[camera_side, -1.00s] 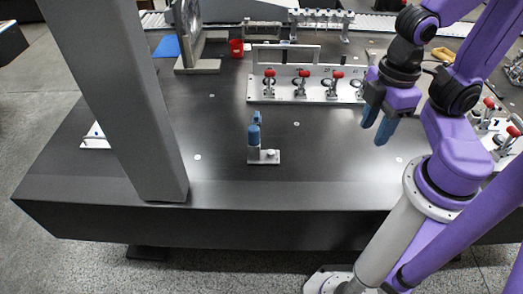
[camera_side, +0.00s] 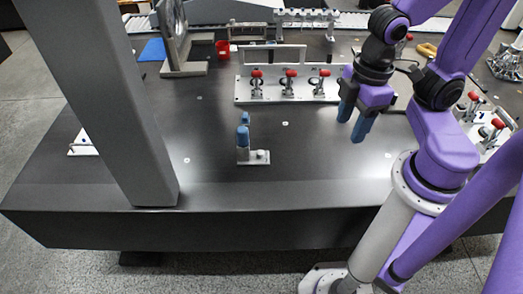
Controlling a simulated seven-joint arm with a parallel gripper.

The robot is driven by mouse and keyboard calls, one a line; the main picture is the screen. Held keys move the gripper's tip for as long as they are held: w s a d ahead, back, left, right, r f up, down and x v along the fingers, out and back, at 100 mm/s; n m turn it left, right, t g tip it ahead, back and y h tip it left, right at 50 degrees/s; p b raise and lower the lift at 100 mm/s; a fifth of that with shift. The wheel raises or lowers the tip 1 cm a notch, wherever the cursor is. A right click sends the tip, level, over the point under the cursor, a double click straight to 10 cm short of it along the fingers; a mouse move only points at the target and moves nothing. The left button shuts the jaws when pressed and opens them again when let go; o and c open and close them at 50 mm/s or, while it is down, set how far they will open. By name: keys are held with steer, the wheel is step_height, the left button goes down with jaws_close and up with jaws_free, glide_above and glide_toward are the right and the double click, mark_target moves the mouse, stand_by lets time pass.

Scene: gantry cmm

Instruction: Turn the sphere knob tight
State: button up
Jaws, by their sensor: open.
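A small fixture (camera_side: 254,162) with a light metal base plate stands on the dark table, near its front edge. It carries a blue upright post (camera_side: 243,137) and a small pale ball-shaped knob (camera_side: 261,154) at its right end. A second blue piece shows just behind the post. My gripper (camera_side: 354,120) hangs to the right of the fixture and above the table, with its blue fingers pointing down. The fingers are apart, with nothing between them. The gripper is clear of the knob. How far the knob is screwed in cannot be told at this size.
A plate with several red-handled clamps (camera_side: 289,97) stands behind, close to my gripper. Another clamp plate (camera_side: 487,133) is at the right. A thick grey column (camera_side: 110,105) rises at the left. A red container (camera_side: 223,48) is at the back. The table around the fixture is clear.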

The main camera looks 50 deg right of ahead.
steer(key=w+f+m+t, duration=0.25)
steer(key=w+f, duration=0.35)
steer(key=w, duration=0.6)
steer(key=m+y, duration=0.2)
steer(key=m, duration=0.2)
glide_toward(261, 152)
steer(key=shift+n+t, duration=0.25)
steer(key=shift+t, duration=0.3)
steer(key=x, duration=0.5)
steer(key=s+x, duration=0.1)
steer(key=x, duration=0.2)
steer(key=shift+w+a+f, duration=0.1)
steer(key=shift+a+f, duration=0.05)
steer(key=shift+f, duration=0.1)
jaws_close()
